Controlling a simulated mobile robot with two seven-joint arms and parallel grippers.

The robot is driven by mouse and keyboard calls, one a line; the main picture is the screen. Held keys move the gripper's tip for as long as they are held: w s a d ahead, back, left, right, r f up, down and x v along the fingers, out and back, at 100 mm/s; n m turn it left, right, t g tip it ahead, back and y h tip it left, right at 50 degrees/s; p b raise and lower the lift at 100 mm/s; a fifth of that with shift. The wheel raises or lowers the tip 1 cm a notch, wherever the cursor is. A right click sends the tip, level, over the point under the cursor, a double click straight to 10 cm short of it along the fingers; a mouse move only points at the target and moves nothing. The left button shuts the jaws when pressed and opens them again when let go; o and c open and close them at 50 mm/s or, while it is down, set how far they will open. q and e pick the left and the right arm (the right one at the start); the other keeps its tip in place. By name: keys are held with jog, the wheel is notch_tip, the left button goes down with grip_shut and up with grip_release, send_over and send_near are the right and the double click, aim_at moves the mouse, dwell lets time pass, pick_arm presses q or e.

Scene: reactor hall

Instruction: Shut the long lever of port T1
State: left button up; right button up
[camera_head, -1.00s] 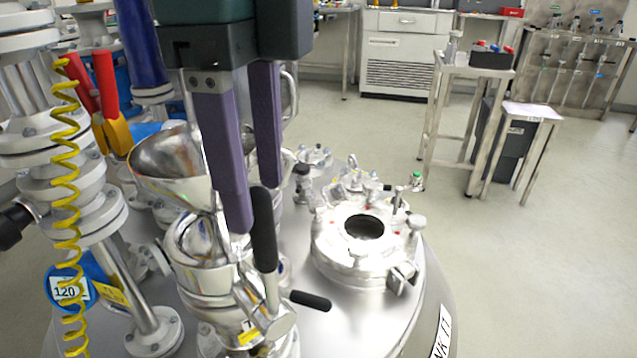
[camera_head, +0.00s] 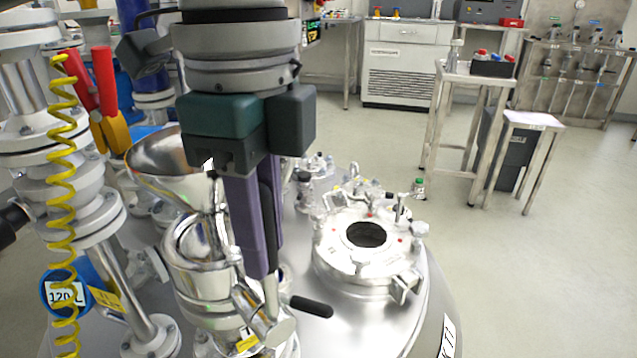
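The long lever (camera_head: 269,235) has a black grip and stands about upright on the steel valve under the funnel (camera_head: 165,165). A yellow label (camera_head: 247,342) on this valve is too small to read surely. My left gripper (camera_head: 258,265) points down with its two purple fingers at the long lever. The black grip shows between the fingers, partly hidden by them. I cannot tell whether they press on it. A shorter black-gripped lever (camera_head: 310,306) sticks out to the right from the same valve. My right gripper is not in view.
The steel vessel lid carries a round open port (camera_head: 366,236) with clamps to the right. A yellow coiled hose (camera_head: 62,200), white flanged pipes and red-handled levers (camera_head: 104,80) crowd the left. Stands (camera_head: 470,75) are farther back; open floor lies right.

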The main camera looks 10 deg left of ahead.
pick_arm(q)
grip_shut()
dwell(0.9)
